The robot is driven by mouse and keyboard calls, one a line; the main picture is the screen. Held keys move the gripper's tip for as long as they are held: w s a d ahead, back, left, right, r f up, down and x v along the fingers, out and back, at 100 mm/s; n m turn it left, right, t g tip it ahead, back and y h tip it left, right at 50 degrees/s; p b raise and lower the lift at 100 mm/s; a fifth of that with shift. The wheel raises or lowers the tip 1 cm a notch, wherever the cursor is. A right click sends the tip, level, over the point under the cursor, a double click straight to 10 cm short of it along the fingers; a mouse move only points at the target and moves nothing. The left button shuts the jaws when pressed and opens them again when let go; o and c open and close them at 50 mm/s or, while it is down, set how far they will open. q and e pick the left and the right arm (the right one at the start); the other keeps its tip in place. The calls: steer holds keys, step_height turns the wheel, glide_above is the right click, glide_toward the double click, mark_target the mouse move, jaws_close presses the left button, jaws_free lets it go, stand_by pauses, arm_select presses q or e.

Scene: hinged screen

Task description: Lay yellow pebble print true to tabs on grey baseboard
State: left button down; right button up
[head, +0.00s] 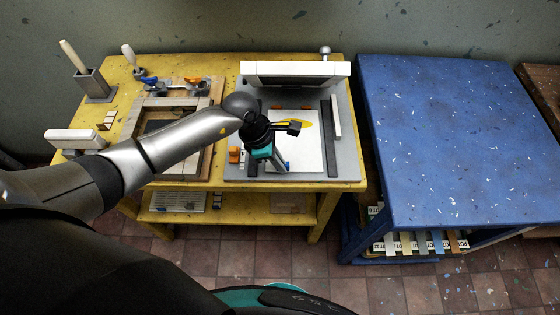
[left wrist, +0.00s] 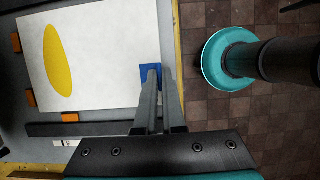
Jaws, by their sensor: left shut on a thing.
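The print is a white sheet (head: 309,152) with a yellow oval, over the grey baseboard (head: 346,160). In the left wrist view the print (left wrist: 100,45) has its oval toward the far edge. Two orange tabs (head: 278,107) (head: 305,107) are close along the far edge; another (head: 234,155) is by the left edge. They also show in the wrist view (left wrist: 15,42) (left wrist: 30,98) (left wrist: 70,117). I cannot tell contact, or whether the sheet lies flat. My left gripper (left wrist: 157,80) is shut on a small blue tab (left wrist: 150,70) at the print's near edge. My right gripper is out of view.
A white-and-black hinged bar (head: 295,72) stands behind the baseboard. A dark strip (head: 331,138) runs along the right. A wooden frame (head: 195,160) and tools are on the left of the yellow table (head: 215,67). A blue table (head: 460,130) stands right, largely clear.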

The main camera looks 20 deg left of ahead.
arm_select(q)
steer(key=shift+w+a+f+b, duration=0.2)
steer(key=shift+a+b, duration=0.1)
steer(key=shift+b, duration=0.1)
stand_by(0.8)
steer(key=shift+r, duration=0.1)
steer(key=c, duration=0.9)
jaws_free()
steer(key=shift+o, duration=0.2)
steer(key=shift+r, duration=0.1)
step_height(320, 180, up, 7)
steer(key=p, duration=0.5)
